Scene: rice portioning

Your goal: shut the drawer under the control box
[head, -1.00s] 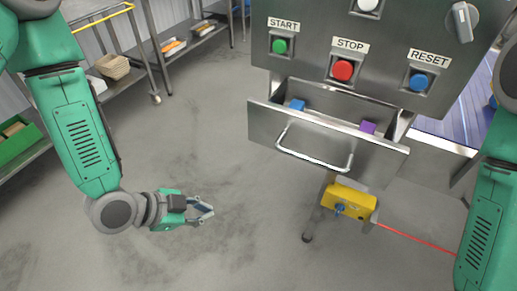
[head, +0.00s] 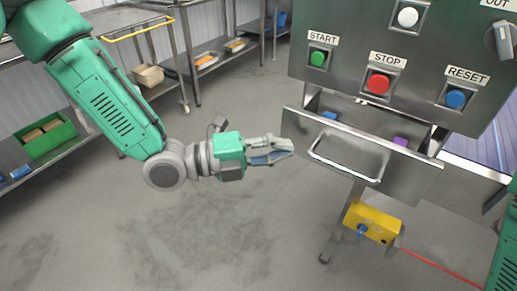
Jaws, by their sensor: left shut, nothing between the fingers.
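The metal drawer (head: 400,182) under the control box (head: 345,78) stands open, with a U-shaped handle (head: 347,172) on its front. A blue block (head: 329,115) and a purple block (head: 400,142) lie inside it. My left gripper (head: 290,150) is shut and empty, just left of the drawer front's left end; I cannot tell whether it touches. Only a piece of my right arm shows at the lower right edge; the right gripper is out of view.
The control box carries a green START button (head: 318,58), a red STOP button (head: 379,82) and a blue RESET button (head: 456,97). A yellow box (head: 372,222) with a red line sits below the drawer. Shelves stand at the left and back. The floor at lower left is clear.

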